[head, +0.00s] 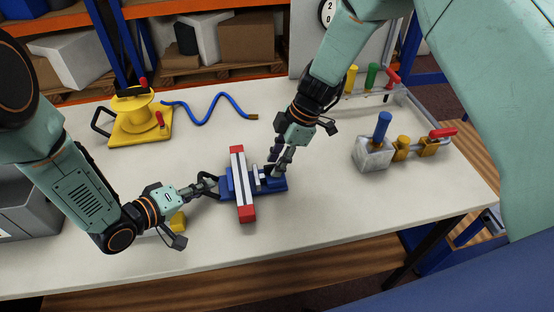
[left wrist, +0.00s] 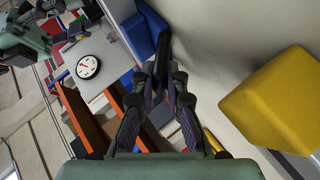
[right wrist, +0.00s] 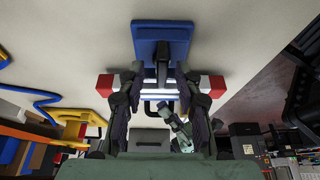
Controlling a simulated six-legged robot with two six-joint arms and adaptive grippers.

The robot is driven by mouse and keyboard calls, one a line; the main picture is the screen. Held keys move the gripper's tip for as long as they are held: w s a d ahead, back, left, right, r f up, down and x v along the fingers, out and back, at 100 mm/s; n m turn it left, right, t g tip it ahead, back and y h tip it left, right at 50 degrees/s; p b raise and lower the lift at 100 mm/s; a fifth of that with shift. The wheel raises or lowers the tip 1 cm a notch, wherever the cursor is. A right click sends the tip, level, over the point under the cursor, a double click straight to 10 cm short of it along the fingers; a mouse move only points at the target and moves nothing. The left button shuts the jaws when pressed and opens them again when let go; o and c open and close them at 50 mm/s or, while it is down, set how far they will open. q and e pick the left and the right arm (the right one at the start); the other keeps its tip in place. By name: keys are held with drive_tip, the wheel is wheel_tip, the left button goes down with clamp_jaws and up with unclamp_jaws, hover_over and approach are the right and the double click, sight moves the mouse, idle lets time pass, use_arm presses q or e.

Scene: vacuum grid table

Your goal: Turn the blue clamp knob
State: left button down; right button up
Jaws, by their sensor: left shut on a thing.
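The clamp has a blue base (head: 279,185) on the table, crossed by a white bar with red ends (head: 247,214). A black loop handle (head: 208,183) sticks out at its left end. My left gripper (head: 203,188) is shut on this handle, whose dark bar (left wrist: 163,48) shows between the fingertips in the left wrist view. My right gripper (head: 275,163) comes down over the clamp's right end. In the right wrist view its fingers (right wrist: 161,76) are apart, with a dark upright part (right wrist: 162,60) of the clamp between them. Contact there cannot be told.
A grey block with a blue cylinder (head: 383,127) and yellow parts stands to the right. A yellow device (head: 137,115) with a blue hose (head: 208,109) stands at the back left. A yellow block (head: 178,221) lies near my left wrist. The front right of the table is clear.

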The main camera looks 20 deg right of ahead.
drive_tip(key=shift+f, duration=0.15)
drive_tip(key=shift+c, duration=0.3)
clamp_jaws()
